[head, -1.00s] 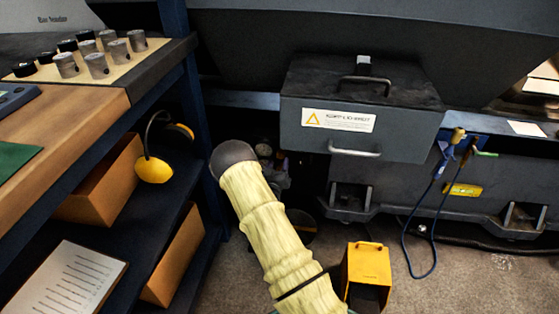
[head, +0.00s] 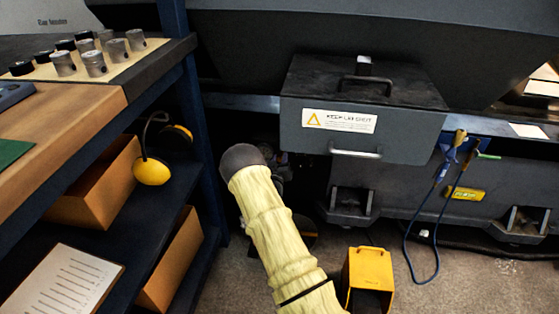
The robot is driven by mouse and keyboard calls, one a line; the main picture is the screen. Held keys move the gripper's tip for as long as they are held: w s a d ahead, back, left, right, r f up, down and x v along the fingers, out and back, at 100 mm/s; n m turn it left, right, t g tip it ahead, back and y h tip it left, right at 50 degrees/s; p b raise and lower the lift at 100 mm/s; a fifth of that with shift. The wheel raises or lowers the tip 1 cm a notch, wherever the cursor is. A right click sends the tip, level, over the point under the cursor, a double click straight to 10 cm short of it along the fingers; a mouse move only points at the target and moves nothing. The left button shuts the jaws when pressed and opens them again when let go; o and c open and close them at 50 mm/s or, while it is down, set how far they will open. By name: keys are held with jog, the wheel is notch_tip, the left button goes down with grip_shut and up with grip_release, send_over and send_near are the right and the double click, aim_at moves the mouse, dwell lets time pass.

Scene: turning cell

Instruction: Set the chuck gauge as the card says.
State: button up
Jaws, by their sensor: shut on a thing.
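My arm in its pale yellow sleeve reaches up from the bottom centre of the head view and ends in a dark grey rounded joint. I cannot make out my gripper's fingers; they are hidden or out of sight. No chuck gauge can be clearly made out. Small dark parts beside the joint are too dim and covered to name. A white printed sheet (head: 62,284) lies on the lower shelf at the left, its lines too small to read. A blank-looking white card (head: 528,131) is on the machine at the right. I cannot tell whether either is the task's card.
A bench (head: 75,130) at the left carries several metal cylinders (head: 96,63). Yellow ear defenders (head: 151,171) and orange bins (head: 97,187) are below. A grey lidded box (head: 362,110) juts from the machine. A yellow bin (head: 369,267) stands on the floor. A blue cable (head: 408,225) hangs right.

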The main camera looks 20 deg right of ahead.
jog(key=shift+m, duration=0.3)
jog(key=m+p, duration=0.1)
jog(key=m, duration=0.3)
jog(key=shift+s+d, duration=0.1)
jog(key=shift+f+m, duration=0.1)
jog(key=shift+m, duration=1.9)
jog(key=o, duration=1)
jog(key=shift+s, duration=0.1)
jog(key=p+v, duration=0.5)
jog(key=v, duration=1.2)
jog(key=shift+s+p, duration=0.1)
jog(key=shift+p, duration=0.3)
